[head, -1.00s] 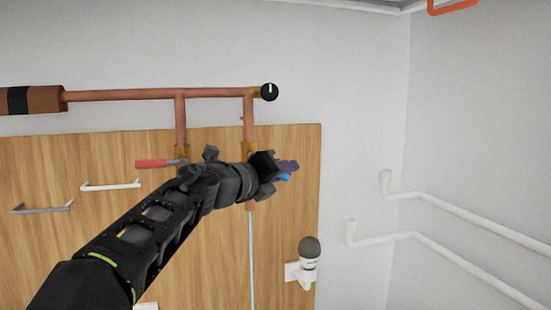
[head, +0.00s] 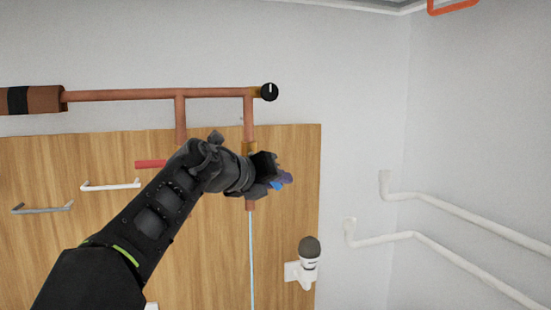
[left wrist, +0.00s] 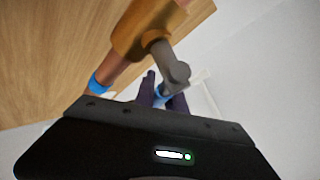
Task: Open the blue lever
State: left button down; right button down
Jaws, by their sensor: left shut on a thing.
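The blue lever (head: 277,185) shows only as a small blue piece at my left gripper (head: 283,179) in the head view. The gripper is shut on it, at the right-hand pipe. In the left wrist view, the dark fingers (left wrist: 161,92) close around the blue lever (left wrist: 160,97), just below a grey valve stem (left wrist: 171,66) on a brass valve body (left wrist: 145,28). Most of the lever is hidden by the gripper. My right gripper is in neither view.
A red lever (head: 151,164) on the left pipe is close beside my left arm. Copper pipes (head: 150,95) run above, with a black knob (head: 269,92) at the end. A white fitting (head: 300,271) stands out lower right on the wooden panel (head: 220,262).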

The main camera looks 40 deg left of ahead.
pick_arm(q)
jog(key=g, duration=0.1)
jog(key=s+a+f+m+g, duration=0.1)
jog(key=shift+s+f+g+y, duration=0.25)
jog(key=shift+g+y, duration=0.05)
jog(key=shift+y, duration=0.1)
jog(key=shift+a, duration=0.15)
jog(key=shift+s+a+f+m+g, duration=0.15)
jog(key=shift+s+f+m+g, duration=0.05)
jog(key=shift+s+m+g, duration=0.25)
jog(key=shift+w, duration=0.1)
